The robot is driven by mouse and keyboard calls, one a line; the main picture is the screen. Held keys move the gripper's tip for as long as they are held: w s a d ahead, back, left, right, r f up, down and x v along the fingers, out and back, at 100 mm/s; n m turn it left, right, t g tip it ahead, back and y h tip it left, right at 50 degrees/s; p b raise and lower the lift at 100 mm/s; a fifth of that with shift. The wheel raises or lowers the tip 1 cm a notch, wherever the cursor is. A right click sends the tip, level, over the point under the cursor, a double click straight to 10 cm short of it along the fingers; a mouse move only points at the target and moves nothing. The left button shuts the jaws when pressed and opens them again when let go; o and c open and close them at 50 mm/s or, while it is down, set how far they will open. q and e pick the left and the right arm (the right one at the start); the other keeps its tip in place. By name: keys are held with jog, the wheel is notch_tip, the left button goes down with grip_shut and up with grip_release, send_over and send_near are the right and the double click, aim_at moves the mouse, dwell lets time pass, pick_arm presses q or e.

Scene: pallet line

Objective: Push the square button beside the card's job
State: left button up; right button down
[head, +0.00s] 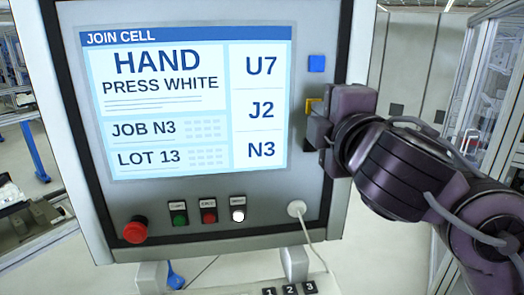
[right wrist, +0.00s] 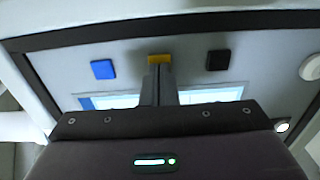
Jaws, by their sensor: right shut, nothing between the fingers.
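The panel's screen (head: 185,105) shows a card reading "HAND PRESS WHITE", "JOB N3" and "LOT 13". Its right column lists U7, J2 and N3 from top to bottom. A blue square button (head: 316,63) is beside U7. A yellow square button (head: 312,104) is beside J2, partly hidden by my right gripper (head: 318,118). In the right wrist view the shut, empty fingers (right wrist: 160,80) point at the yellow button (right wrist: 160,58); I cannot tell if they touch. The black square button (right wrist: 218,60) is on the side away from blue. My left gripper is not in view.
Below the screen are a red mushroom button (head: 135,229), small green (head: 180,219) and red (head: 209,217) buttons, and a white one (head: 238,215). A cable runs from a round white socket (head: 297,209). Numbered keys (head: 290,289) lie below the panel.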

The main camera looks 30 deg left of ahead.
jog(key=shift+w+a, duration=0.3)
jog(key=shift+w, duration=0.1)
dwell(0.3)
jog(key=p+v, duration=0.2)
jog(key=v, duration=0.3)
dwell(0.6)
dwell(0.5)
